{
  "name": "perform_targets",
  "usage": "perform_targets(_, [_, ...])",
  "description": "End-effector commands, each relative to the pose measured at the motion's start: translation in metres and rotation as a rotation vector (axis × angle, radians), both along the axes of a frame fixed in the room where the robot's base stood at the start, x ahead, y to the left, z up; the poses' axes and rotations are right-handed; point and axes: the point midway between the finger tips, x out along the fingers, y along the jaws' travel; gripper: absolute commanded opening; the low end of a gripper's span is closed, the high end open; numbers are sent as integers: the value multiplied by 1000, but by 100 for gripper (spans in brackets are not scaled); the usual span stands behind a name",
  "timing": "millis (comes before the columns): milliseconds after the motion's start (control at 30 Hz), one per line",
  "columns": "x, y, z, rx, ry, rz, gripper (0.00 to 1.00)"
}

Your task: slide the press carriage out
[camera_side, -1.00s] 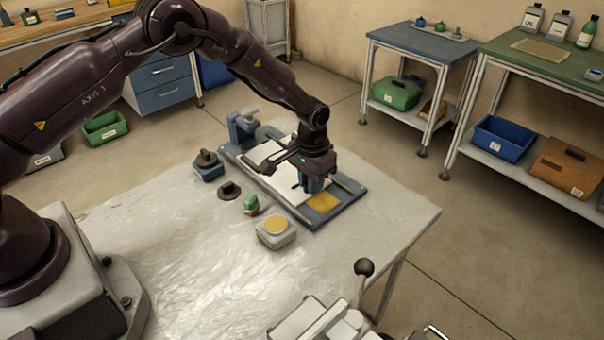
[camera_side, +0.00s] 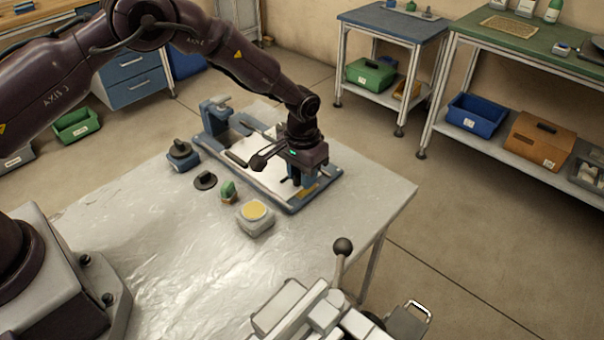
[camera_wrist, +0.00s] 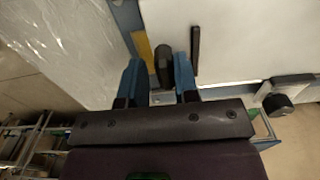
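The press is a blue frame (camera_side: 322,190) with a white bed (camera_side: 258,172) and a blue upright (camera_side: 213,118) at its far left end. A yellow patch (camera_side: 308,190) shows at its near end, mostly behind my gripper (camera_side: 303,178). In the wrist view a dark upright handle (camera_wrist: 163,66) stands between the two blue fingers of my gripper (camera_wrist: 160,80), beside a yellow strip (camera_wrist: 143,48) and the white bed. The fingers are apart, with a gap visible at the left of the handle; contact on the right is unclear. Which part is the carriage is hard to tell.
On the table, left of the press, are a black-topped blue block (camera_side: 182,152), a dark disc (camera_side: 205,180), a green-topped piece (camera_side: 228,190) and a grey block with a yellow pad (camera_side: 255,215). A lever with a black ball (camera_side: 343,246) stands at the front. The table's left-front is clear.

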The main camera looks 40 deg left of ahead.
Motion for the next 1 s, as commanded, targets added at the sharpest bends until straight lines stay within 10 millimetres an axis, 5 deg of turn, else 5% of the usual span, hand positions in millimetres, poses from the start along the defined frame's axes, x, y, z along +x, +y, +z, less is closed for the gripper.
perform_targets(600, [0, 0, 114, -1, -3, 0, 28])
perform_targets(1000, [0, 0, 126, -1, 0, 0, 28])
